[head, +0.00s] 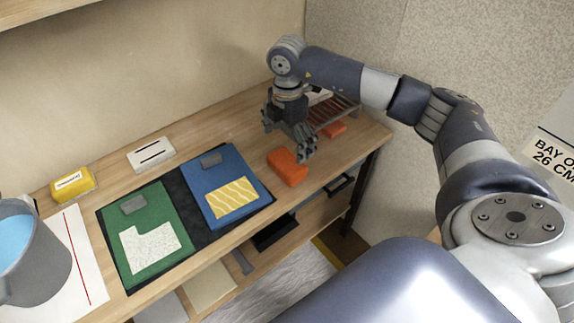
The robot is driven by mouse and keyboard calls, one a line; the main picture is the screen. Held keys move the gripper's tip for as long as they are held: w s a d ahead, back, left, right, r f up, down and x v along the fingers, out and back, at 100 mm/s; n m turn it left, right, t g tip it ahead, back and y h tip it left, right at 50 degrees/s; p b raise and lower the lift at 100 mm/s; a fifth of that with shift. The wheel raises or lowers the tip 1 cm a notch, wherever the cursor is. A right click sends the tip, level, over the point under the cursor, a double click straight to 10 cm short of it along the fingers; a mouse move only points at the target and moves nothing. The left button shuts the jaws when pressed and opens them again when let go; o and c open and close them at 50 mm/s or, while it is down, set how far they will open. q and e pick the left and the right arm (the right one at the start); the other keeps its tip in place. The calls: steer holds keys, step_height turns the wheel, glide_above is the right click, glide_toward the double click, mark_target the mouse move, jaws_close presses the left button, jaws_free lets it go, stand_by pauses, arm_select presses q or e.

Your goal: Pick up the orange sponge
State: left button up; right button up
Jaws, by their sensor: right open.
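The orange sponge (288,167) is a block lying on the wooden bench, right of the blue board. My right gripper (287,147) is open, pointing down over the bench just behind and above the sponge. I cannot tell whether a fingertip touches the sponge. My left gripper is not in view.
A black mat bears a green board (157,249) and a blue board (228,165). The slatted rack (334,108) is behind the gripper. Shelves lie below the bench's front edge.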

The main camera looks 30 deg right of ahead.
mark_target(287, 161)
step_height(287, 161, down, 9)
steer(key=shift+w+r+p, duration=0.1)
steer(key=shift+w+p, duration=0.05)
steer(key=shift+p, duration=0.5)
steer(key=c, duration=0.7)
